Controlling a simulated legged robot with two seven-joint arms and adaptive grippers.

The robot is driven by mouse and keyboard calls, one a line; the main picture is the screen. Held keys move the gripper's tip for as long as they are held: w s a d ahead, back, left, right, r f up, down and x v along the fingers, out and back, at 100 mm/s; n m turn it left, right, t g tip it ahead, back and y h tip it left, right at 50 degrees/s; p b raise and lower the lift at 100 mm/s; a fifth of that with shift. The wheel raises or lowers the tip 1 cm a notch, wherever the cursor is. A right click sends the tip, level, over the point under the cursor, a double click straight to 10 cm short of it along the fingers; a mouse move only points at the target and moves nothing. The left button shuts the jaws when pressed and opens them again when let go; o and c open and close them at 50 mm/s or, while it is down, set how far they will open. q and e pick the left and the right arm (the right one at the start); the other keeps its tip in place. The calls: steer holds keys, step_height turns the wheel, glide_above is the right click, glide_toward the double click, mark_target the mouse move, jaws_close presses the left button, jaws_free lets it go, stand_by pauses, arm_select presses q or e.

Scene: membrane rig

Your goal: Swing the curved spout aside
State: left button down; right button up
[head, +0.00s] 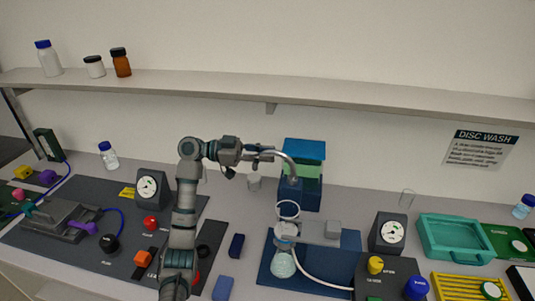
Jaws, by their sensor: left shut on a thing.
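The curved spout (289,161) is a thin grey tube that arches to the right and bends down in front of a blue and green box (304,170). My left gripper (262,153) reaches in from the left and is shut on the spout near its left end. The fingers are small in the picture, so the exact contact is hard to see. My right gripper is not in view.
A gauge box (388,233) and a teal tray (456,239) stand to the right. Another gauge box (151,188) and a dark panel with coloured knobs are at the left. A shelf (270,97) with bottles runs above. A small clear beaker (254,182) stands left of the blue box.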

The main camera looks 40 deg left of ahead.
arm_select(q)
steer(key=shift+a+r, duration=0.15)
steer(key=shift+r, duration=0.1)
steer(key=c, duration=1.1)
jaws_free()
steer(key=shift+w+f, duration=0.1)
steer(key=shift+w, duration=0.05)
steer(key=shift+w+a+f, duration=0.1)
steer(key=shift+a+f, duration=0.05)
steer(key=shift+s+a, duration=0.35)
steer(key=shift+a, duration=0.05)
steer(key=v, duration=1.1)
steer(key=shift+f, duration=0.2)
